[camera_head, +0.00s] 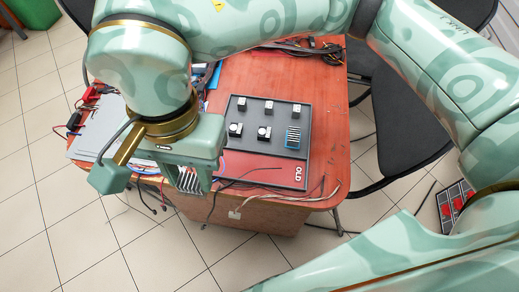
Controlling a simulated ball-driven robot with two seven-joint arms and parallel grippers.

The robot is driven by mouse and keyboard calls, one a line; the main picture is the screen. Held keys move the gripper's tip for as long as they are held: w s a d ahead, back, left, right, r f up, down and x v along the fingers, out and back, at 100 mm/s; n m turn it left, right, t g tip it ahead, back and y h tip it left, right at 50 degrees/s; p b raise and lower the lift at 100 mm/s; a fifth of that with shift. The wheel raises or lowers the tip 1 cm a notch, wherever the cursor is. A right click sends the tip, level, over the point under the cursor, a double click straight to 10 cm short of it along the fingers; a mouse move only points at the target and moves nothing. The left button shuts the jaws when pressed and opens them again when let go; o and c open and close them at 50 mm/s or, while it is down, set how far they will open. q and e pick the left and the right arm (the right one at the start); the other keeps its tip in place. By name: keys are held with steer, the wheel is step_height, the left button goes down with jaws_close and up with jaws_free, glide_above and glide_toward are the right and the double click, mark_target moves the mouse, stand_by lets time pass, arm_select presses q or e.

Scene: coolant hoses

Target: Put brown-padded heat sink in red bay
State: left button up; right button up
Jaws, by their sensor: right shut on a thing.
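My right gripper (189,180) is at the left front of the table, shut on a finned metal heat sink (189,181). The heat sink hangs below the jaws, and its pad colour cannot be made out. A dark grey board (262,118) lies on the table to the right of the gripper. A blue-edged finned part (293,138) sits on the board's right side. My left gripper is not in view.
Several small black-and-white parts (264,132) stand on the board. An "OLD" label (298,173) marks its front right corner. Loose cables (300,195) run along the table's front edge. A black chair (405,120) stands at the right. Bare reddish tabletop (290,75) lies behind the board.

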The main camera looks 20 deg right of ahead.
steer(key=w+d+f+b, duration=0.2)
steer(key=w+d+f, duration=0.15)
steer(key=d, duration=0.35)
steer(key=b, duration=0.3)
glide_above(254, 168)
steer(key=f, duration=0.5)
steer(key=shift+a, duration=0.25)
steer(key=shift+d+f, duration=0.1)
steer(key=shift+f, duration=0.1)
steer(key=f, duration=0.1)
steer(key=f+b, duration=0.2)
steer(key=shift+w+d+f, duration=0.1)
steer(key=shift+d+f, duration=0.2)
steer(key=shift+f, duration=0.1)
steer(key=shift+w+f, duration=0.1)
steer(key=shift+r, duration=0.2)
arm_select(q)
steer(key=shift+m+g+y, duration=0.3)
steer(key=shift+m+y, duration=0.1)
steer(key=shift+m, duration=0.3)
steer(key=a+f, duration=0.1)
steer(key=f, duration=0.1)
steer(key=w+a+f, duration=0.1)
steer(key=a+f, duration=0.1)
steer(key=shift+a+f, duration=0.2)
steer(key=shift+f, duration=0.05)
